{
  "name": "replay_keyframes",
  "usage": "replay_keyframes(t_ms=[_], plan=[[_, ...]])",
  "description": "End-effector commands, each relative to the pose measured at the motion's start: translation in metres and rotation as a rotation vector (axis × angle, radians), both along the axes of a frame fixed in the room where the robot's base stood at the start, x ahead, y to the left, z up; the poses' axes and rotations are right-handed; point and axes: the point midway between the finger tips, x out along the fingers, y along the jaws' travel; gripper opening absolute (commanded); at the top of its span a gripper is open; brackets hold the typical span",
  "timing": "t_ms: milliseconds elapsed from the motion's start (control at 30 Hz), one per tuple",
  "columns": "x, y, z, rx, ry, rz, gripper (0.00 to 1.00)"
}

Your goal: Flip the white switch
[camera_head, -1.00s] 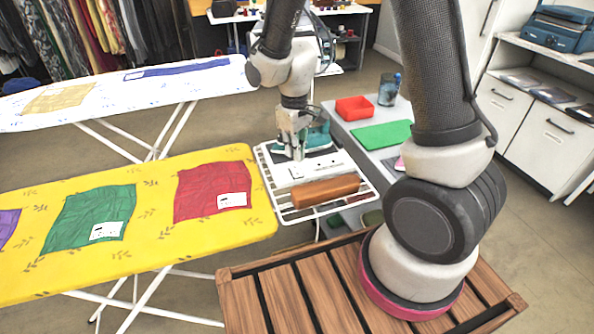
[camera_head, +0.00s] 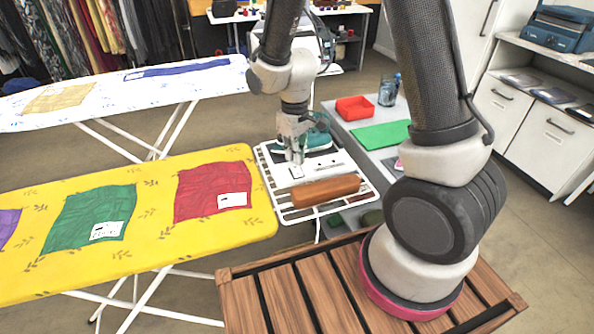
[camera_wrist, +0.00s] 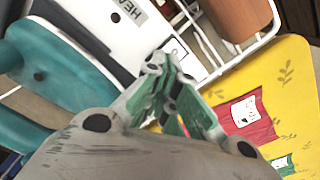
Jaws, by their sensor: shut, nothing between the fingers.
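A white panel (camera_head: 325,168) with small dark marks lies on the wire rack between the teal iron and a brown roll. In the wrist view the same panel (camera_wrist: 98,22) carries a label starting "HEA". A white piece with a dark outline (camera_wrist: 180,48), possibly the white switch, shows right beside my fingertips. My gripper (camera_wrist: 158,62) is shut and empty, its tips pointing down at the panel. In the head view my gripper (camera_head: 297,158) hides part of the panel. I cannot tell whether the tips touch the switch, or which way it is set.
The teal iron (camera_head: 316,138) stands just behind my gripper. The brown roll (camera_head: 325,191) lies in front on the white rack (camera_head: 292,216). The yellow ironing board (camera_head: 152,200) is close on the left.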

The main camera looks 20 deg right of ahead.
Motion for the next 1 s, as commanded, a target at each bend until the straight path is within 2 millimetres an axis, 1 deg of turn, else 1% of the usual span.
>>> replay_keyframes(t_ms=[567,1000], plan=[[0.0,0.0,-0.0001,0.0,0.0,0.0,0.0],[-0.0001,0.0,-0.0064,0.0,0.001,0.0,0.0]])
